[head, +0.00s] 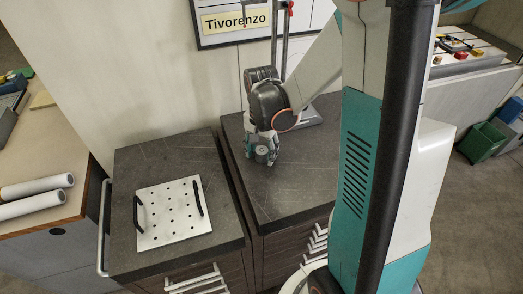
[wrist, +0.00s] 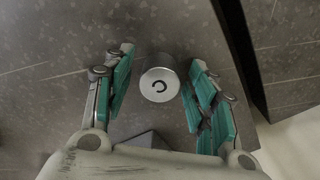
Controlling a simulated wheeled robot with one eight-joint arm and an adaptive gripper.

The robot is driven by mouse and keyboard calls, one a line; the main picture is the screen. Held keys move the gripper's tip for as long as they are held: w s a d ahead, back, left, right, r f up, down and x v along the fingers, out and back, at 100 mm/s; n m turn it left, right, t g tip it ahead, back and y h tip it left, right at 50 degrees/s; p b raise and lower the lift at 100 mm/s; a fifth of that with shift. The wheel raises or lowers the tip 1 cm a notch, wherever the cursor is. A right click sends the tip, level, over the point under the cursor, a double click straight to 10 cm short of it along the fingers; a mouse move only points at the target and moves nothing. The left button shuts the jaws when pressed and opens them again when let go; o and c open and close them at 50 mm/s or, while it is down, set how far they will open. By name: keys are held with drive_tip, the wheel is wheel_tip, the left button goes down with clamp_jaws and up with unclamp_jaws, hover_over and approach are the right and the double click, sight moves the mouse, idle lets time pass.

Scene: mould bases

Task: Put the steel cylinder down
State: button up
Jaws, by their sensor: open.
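The steel cylinder (head: 262,154) stands upright on the dark right-hand countertop (head: 300,175), near its left side. In the wrist view my gripper (wrist: 158,75) is open, with gaps between the teal finger pads and the cylinder. The cylinder's base is mostly hidden in the wrist view.
A perforated white plate (head: 170,212) with two black handles lies on the left-hand cabinet. A narrow gap separates the two cabinets. A metal stand (head: 283,45) rises behind my gripper. The countertop in front of the cylinder is clear.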

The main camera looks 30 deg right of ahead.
sight(261, 150)
wheel_tip(261, 150, up, 12)
drive_tip(key=p, duration=0.2)
drive_tip(key=shift+r, duration=0.1)
idle(0.6)
